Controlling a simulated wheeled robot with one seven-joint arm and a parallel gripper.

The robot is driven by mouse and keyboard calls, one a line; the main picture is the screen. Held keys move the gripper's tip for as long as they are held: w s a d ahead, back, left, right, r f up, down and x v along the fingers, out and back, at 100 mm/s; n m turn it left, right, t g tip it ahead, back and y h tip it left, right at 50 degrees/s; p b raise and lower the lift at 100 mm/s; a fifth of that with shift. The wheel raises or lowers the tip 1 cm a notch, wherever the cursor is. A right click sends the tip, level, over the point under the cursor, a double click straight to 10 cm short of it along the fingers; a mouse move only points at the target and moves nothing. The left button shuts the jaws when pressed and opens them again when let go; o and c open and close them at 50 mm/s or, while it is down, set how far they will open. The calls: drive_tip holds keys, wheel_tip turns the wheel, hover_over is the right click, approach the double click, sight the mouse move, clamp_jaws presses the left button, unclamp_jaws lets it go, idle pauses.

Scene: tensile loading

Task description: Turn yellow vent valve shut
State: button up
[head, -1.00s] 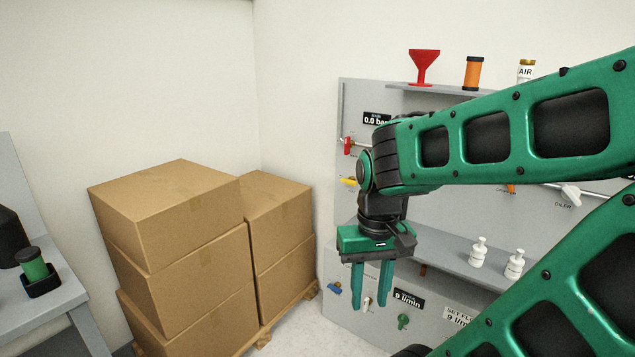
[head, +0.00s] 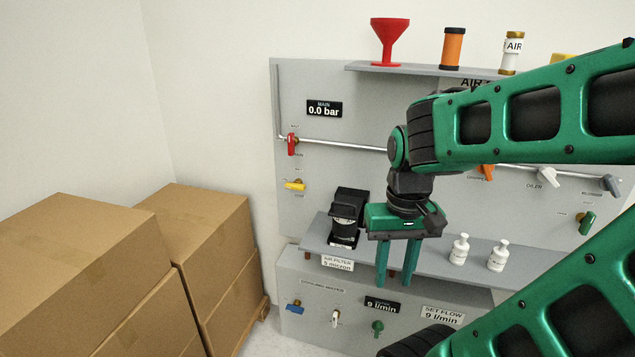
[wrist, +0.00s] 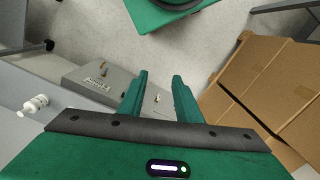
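The yellow vent valve (head: 294,185) is on the left part of the grey panel (head: 350,75), below the red valve (head: 292,144). Its yellow handle lies roughly horizontal. My gripper (head: 397,280) points down in front of the panel, to the right of and lower than the yellow valve, apart from it. The two green fingers are apart with nothing between them. The wrist view also shows the open fingers (wrist: 160,85), with floor and the panel's low part beyond; I cannot make out the yellow valve there.
Stacked cardboard boxes (head: 70,270) stand left of the panel; the wrist view shows boxes (wrist: 265,90) at right. A black filter unit (head: 345,218) and white bottles (head: 460,249) stand on the lower shelf. A red funnel (head: 389,40) stands on the top shelf.

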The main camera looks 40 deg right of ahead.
drive_tip(key=shift+w, duration=0.4)
